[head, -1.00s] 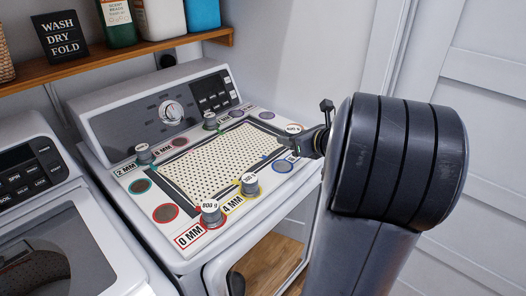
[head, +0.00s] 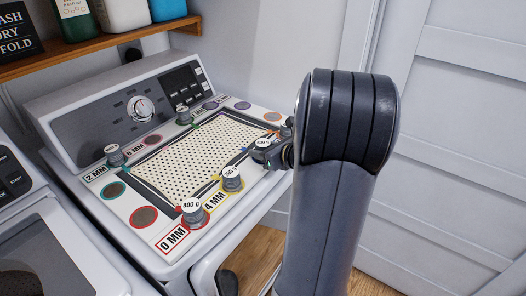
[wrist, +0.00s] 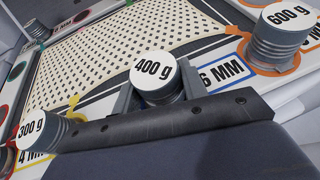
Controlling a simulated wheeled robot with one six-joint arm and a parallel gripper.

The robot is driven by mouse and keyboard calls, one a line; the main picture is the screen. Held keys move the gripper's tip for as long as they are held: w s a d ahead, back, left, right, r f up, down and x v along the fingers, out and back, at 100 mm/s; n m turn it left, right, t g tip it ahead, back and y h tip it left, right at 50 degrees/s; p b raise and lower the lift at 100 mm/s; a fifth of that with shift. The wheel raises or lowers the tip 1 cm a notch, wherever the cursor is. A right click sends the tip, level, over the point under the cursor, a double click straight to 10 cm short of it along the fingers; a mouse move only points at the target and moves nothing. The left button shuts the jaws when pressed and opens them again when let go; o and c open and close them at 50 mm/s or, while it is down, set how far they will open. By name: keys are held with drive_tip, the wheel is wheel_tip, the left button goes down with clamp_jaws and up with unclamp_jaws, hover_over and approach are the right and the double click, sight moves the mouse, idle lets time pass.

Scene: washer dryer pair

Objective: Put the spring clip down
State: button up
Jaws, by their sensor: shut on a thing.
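My gripper (wrist: 157,92) has its two grey fingers on either side of a grey ribbed cylinder with a white 400 g label (wrist: 154,70). In the head view this 400 g weight (head: 263,143) and my gripper (head: 270,152) are at the right edge of the panel, by the 6 MM label (wrist: 222,74). I cannot tell whether the weight's base touches the panel. No separate part is clearly a spring clip. Small coloured pieces, one yellow (wrist: 68,104) and one orange (wrist: 240,32), sit at the edge of the perforated sheet (wrist: 105,45).
A 300 g weight (wrist: 33,127) stands to the left and a 600 g weight (wrist: 286,35) to the right of my gripper. An 800 g weight (head: 191,209) stands by 0 MM. A red disc (head: 144,217) is bare. A shelf (head: 95,49) runs above the machine.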

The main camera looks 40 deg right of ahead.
drive_tip(key=shift+f, duration=0.2)
drive_tip(key=o, duration=1)
drive_tip(key=shift+o, duration=0.2)
drive_tip(key=shift+r, duration=0.1)
drive_tip(key=shift+r, duration=0.2)
drive_tip(key=v, duration=1.2)
drive_tip(key=shift+f+p, duration=0.2)
drive_tip(key=shift+p, duration=0.1)
